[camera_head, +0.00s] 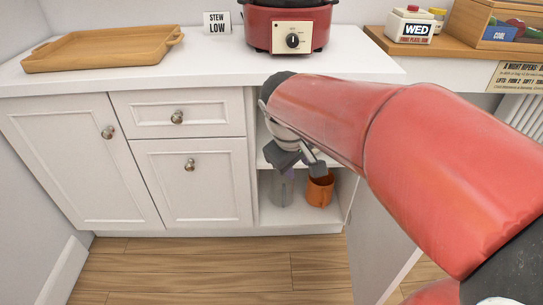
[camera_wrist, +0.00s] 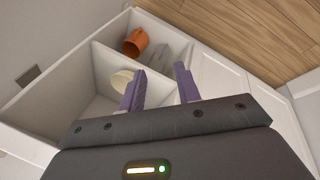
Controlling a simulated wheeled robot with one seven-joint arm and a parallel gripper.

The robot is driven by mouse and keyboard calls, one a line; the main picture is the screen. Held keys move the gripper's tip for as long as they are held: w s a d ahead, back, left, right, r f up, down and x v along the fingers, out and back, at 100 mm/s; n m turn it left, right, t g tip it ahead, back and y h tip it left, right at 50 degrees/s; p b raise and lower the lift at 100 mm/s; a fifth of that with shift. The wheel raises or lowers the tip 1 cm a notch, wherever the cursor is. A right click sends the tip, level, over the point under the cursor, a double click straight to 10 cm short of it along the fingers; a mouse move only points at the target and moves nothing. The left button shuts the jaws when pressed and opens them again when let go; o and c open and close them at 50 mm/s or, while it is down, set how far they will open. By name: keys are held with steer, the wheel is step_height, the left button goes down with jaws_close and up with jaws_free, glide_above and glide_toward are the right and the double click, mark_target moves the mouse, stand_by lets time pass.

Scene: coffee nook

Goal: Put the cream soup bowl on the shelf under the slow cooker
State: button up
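The red slow cooker (camera_head: 291,27) stands on the white counter, above an open cabinet bay with a shelf (camera_head: 262,160). The cream soup bowl (camera_wrist: 121,79) shows in the wrist view in the bay's upper compartment, partly hidden behind my left finger. I cannot tell whether it touches the finger. My arm hides the bowl in the head view. My gripper (camera_head: 301,165) is at the front of the bay, near shelf height. Its fingers also show in the wrist view (camera_wrist: 158,79), spread apart with nothing seen between them.
Below the shelf stand an orange container (camera_head: 320,189) and a grey translucent vessel (camera_head: 282,190). A wooden tray (camera_head: 103,48) and a "STEW LOW" card (camera_head: 217,23) are on the counter. Closed drawers are left of the bay; a white panel (camera_head: 374,245) stands at its right.

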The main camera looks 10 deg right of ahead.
steer(key=w+a+f+n+g+h+b, duration=0.1)
steer(key=w+f+n, duration=0.5)
steer(key=w+f, duration=0.7)
steer(key=w+a+h+b, duration=0.1)
steer(key=w+h+b, duration=0.1)
steer(key=w, duration=0.2)
steer(key=shift+h+b, duration=0.35)
steer(key=shift+h, duration=0.05)
steer(key=shift+d, duration=0.1)
steer(key=shift+w+d+f, duration=0.15)
steer(key=shift+w+d, duration=0.5)
steer(key=shift+d, duration=1.3)
steer(key=shift+w+d+f, duration=0.15)
steer(key=shift+w+d, duration=0.55)
steer(key=shift+d, duration=1.3)
steer(key=shift+w+d+f, duration=0.15)
steer(key=shift+w+d, duration=0.5)
steer(key=shift+d, duration=1.3)
steer(key=shift+c, duration=0.3)
jaws_close()
